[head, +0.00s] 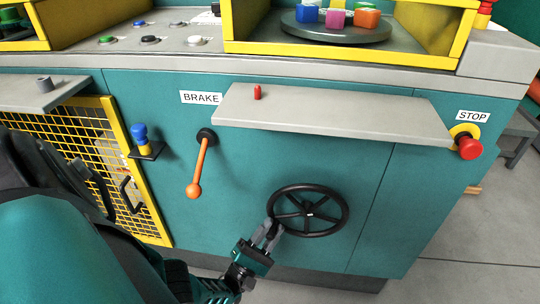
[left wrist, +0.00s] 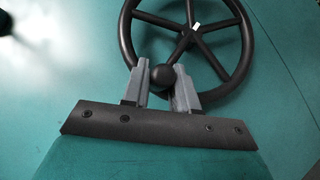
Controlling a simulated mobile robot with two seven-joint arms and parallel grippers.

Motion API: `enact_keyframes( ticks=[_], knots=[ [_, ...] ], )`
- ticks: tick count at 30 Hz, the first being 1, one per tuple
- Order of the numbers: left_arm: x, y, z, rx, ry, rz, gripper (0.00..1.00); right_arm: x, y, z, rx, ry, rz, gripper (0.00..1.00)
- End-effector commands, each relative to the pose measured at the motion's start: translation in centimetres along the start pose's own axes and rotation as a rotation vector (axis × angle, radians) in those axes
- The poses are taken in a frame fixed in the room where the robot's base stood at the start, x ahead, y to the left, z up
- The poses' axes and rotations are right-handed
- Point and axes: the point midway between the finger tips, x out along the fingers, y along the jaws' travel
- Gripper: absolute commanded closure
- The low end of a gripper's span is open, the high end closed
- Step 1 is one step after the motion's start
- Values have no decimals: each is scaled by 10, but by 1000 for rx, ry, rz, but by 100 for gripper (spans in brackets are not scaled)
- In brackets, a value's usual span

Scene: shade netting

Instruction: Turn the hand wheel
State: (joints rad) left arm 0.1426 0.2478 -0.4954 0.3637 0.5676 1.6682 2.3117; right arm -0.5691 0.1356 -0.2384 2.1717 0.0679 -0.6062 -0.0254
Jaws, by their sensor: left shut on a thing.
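The black spoked hand wheel (head: 308,209) is mounted on the front of the teal machine cabinet, low and right of the middle in the head view. My left gripper (head: 271,232) is at the lower left of its rim. In the left wrist view, the wheel (left wrist: 244,38) fills the upper middle. My left gripper's grey fingers (left wrist: 165,85) are shut on the round black knob (left wrist: 162,77) at the rim. A small white mark (left wrist: 196,27) shows near the hub. My right gripper is not in view.
An orange brake lever (head: 198,170) hangs left of the wheel. A grey shelf (head: 330,115) juts out above it. A red stop button (head: 468,147) is at the right. A yellow mesh door (head: 120,150) is at the left, partly behind my arm.

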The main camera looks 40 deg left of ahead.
Motion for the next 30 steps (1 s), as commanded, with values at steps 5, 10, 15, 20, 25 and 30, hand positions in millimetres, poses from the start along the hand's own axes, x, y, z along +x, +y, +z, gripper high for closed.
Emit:
enact_keyframes(
  ticks=[5, 10, 15, 20, 25, 30],
  knots=[
    [6, -5, 7, -14, -18, 4, 100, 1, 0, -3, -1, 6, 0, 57],
    [5, -4, 7, -13, -16, 4, 63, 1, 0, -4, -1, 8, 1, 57],
    [3, -3, 4, -8, -10, 2, 52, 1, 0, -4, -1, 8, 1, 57],
    [2, -2, 3, -5, -8, 1, 52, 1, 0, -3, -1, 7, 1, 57],
    [7, 5, 8, -4, -6, 0, 52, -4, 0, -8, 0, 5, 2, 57],
    [20, 22, 21, -4, -6, 1, 52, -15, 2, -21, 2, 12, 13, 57]
  ],
)
